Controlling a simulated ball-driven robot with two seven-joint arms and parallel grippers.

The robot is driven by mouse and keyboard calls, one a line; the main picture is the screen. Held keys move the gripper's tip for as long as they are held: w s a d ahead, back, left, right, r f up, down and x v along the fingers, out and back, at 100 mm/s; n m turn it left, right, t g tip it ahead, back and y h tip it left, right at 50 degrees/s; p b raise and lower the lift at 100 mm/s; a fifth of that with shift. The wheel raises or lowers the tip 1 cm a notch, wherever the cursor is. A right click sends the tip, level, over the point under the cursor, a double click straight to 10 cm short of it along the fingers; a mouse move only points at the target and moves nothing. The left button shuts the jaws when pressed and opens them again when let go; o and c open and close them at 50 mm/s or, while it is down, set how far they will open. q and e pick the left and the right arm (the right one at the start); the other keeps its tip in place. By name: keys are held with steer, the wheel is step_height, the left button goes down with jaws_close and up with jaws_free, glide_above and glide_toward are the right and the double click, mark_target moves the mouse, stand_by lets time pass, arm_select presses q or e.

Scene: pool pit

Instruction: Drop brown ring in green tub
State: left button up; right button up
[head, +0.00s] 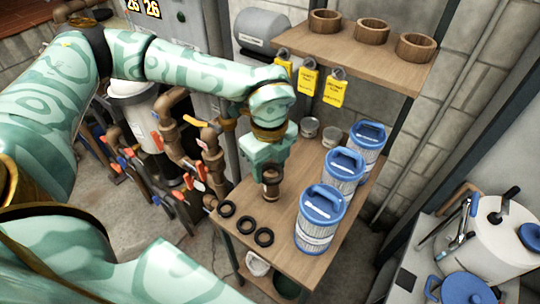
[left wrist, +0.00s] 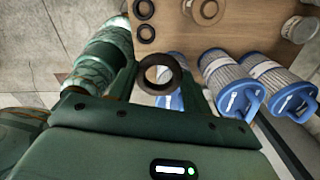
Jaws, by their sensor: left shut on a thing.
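My left gripper (head: 270,183) is shut on a brown ring, which shows between its fingertips in the left wrist view (left wrist: 177,76). In the head view the gripper points down above the wooden table, behind several dark rings, and the held ring is hard to make out there. Three dark rings lie in a row near the table's front left edge: one (head: 227,201), another (head: 245,216) and a third (head: 264,229). A dark green tub (head: 287,288) stands low under the table's front edge, partly hidden by the tabletop. My right gripper is not in view.
Three blue-lidded filter cartridges, the nearest here (head: 320,220), stand along the right of the table (head: 285,215). A white tub (head: 258,264) is beside the green one. Pipes with valves (head: 180,140) stand left. A shelf (head: 350,50) with wooden bowls is above.

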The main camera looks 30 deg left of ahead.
arm_select(q)
steer(key=shift+s+d+r, duration=0.3)
steer(key=shift+s+d, duration=0.05)
steer(key=shift+s, duration=0.25)
steer(key=shift+s+d+r, duration=0.3)
steer(key=shift+s, duration=0.3)
